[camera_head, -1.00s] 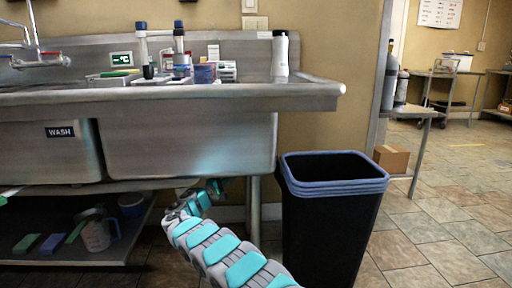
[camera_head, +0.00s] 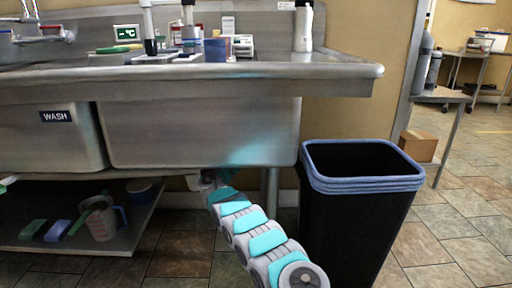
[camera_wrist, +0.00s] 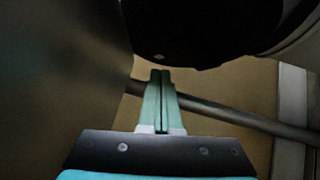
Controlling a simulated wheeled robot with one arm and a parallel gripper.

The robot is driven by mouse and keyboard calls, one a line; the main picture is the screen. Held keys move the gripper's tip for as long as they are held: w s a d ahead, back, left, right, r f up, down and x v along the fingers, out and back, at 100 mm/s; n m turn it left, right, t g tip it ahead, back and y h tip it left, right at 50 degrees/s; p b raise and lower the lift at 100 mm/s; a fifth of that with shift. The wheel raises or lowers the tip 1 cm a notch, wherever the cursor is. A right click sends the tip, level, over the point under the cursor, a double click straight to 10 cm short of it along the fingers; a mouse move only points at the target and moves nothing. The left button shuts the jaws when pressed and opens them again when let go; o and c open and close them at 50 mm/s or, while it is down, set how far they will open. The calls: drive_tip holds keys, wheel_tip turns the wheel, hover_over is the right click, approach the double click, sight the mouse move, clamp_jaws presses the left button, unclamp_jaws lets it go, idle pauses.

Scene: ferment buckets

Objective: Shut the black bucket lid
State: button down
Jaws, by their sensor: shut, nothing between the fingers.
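In the wrist view my gripper (camera_wrist: 160,75) is shut, its two green fingers pressed together with nothing between them. A dark, rounded black object (camera_wrist: 205,35) fills the top of that view, just beyond the fingertips; I cannot tell whether it is the black bucket or its lid, nor whether they touch. In the head view my arm reaches down under the sink basin, and the gripper end is small and partly hidden there. No black bucket lid can be made out in the head view.
A tall black bin (camera_head: 345,235) with a blue rim stands open right of my arm. The steel sink (camera_head: 200,132) hangs above the gripper. A low shelf (camera_head: 135,235) with a jug (camera_head: 102,220) and sponges is at left. A pipe (camera_wrist: 230,118) crosses behind the fingers.

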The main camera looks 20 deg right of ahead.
drive_tip(key=shift+d+r, duration=0.2)
drive_tip(key=shift+d, duration=0.75)
drive_tip(key=shift+d+r, duration=0.25)
drive_tip(key=shift+d, duration=0.75)
drive_tip(key=shift+d+r, duration=0.2)
drive_tip(key=shift+d, duration=0.75)
drive_tip(key=shift+d, duration=0.1)
drive_tip(key=shift+s+d+r+b, duration=0.2)
drive_tip(key=shift+d+r+b, duration=0.2)
drive_tip(key=shift+d+b, duration=0.25)
drive_tip(key=shift+s+d+r+b, duration=0.15)
drive_tip(key=shift+d+r+b, duration=0.2)
drive_tip(key=shift+d+b, duration=0.2)
